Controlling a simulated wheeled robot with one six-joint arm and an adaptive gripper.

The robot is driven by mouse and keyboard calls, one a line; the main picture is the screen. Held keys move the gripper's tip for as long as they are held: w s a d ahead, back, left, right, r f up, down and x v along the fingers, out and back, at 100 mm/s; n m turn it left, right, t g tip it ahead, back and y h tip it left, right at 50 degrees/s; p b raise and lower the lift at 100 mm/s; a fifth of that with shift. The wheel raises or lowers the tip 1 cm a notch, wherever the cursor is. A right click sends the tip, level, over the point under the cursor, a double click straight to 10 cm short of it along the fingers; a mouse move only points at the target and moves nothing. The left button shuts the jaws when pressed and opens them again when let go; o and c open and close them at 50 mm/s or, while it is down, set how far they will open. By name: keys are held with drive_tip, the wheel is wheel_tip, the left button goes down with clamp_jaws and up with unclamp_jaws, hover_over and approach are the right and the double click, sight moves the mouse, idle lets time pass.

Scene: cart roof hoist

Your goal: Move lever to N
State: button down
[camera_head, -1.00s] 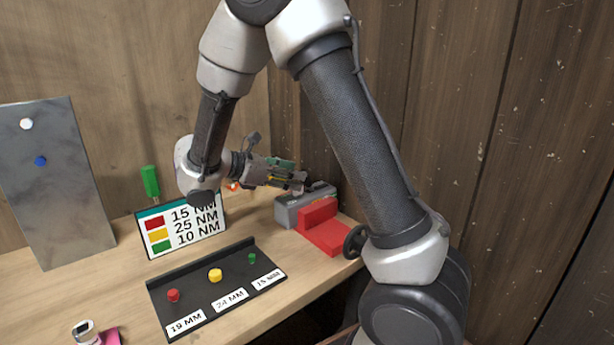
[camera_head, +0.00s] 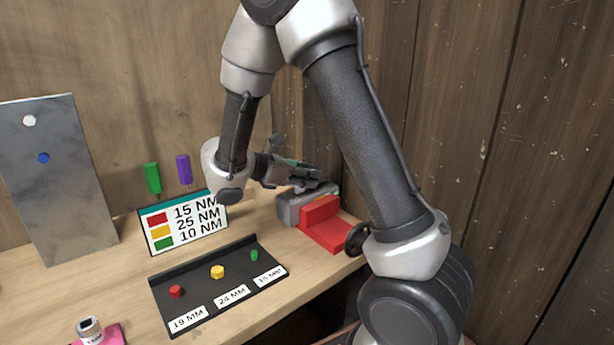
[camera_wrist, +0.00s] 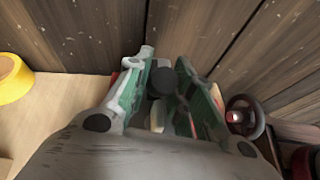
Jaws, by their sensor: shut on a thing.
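My gripper (camera_head: 308,176) is over the grey box (camera_head: 290,210) at the back right of the bench in the head view. In the wrist view my gripper (camera_wrist: 165,72) has its green-sided fingers on either side of a dark rounded knob (camera_wrist: 162,82), and it is shut on it. The knob looks like the lever's end. The lever's shaft and any N marking are hidden, so I cannot tell its position.
A red block (camera_head: 325,226) stands beside the box, with a black handwheel (camera_head: 356,240) at its right. A torque sign (camera_head: 184,228), a black socket tray (camera_head: 250,295) and green (camera_head: 152,178) and purple (camera_head: 184,169) handles are further left. Wooden walls are close behind.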

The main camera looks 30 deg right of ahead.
sight(319, 186)
drive_tip(key=d+y, duration=0.2)
drive_tip(key=d+r+y, duration=0.1)
drive_tip(key=y, duration=0.1)
drive_tip(key=shift+w+d+r+g, duration=0.1)
drive_tip(key=shift+w+d+g, duration=0.05)
drive_tip(key=shift+w+g, duration=0.15)
drive_tip(key=shift+w+d+y, duration=0.1)
drive_tip(key=shift+d+y, duration=0.35)
drive_tip(key=shift+y, duration=0.35)
drive_tip(key=c, duration=1.2)
unclamp_jaws()
drive_tip(key=v, duration=1.2)
drive_tip(key=shift+w, duration=0.1)
